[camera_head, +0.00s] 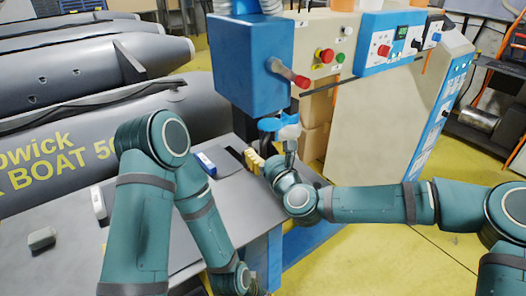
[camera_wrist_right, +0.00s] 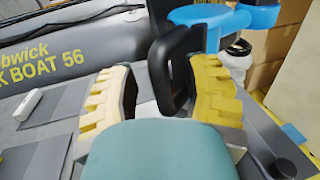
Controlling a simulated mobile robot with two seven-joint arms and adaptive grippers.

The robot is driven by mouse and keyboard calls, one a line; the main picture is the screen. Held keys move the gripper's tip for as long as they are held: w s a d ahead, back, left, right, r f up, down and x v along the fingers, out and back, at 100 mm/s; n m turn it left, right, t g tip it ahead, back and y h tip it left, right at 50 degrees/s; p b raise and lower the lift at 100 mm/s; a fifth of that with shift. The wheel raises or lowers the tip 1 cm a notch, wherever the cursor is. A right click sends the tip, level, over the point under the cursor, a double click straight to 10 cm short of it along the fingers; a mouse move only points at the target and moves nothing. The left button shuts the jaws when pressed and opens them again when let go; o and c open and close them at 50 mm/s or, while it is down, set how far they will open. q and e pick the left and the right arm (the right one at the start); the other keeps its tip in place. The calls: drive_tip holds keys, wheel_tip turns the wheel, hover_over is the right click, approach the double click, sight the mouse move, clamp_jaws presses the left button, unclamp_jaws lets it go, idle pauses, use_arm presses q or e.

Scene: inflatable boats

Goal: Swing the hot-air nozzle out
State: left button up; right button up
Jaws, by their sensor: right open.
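The hot-air machine (camera_head: 252,62) is a blue box with a grey-and-red lever (camera_head: 290,73) at its front. Below it are a blue-and-white part (camera_head: 284,126) and a black handle, clearest in the wrist view (camera_wrist_right: 178,70). I cannot tell which part is the nozzle itself. My right gripper (camera_head: 255,160) is low beside these parts, above the table. In the wrist view its two yellow-padded fingers (camera_wrist_right: 160,95) stand apart, with the black handle showing between or just beyond them; contact cannot be told.
Grey inflatable boats (camera_head: 90,65) lie behind on the left. The grey table (camera_head: 75,265) holds a small grey block (camera_head: 41,238), a white bar (camera_head: 98,203) and a blue item (camera_head: 206,163). The control panel (camera_head: 390,40) with a red button stands at the right; yellow floor is clear below.

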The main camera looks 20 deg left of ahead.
drive_tip(key=shift+w+a, duration=0.2)
drive_tip(key=shift+a, duration=0.05)
drive_tip(key=shift+c, duration=0.5)
clamp_jaws()
drive_tip(key=shift+d, duration=0.1)
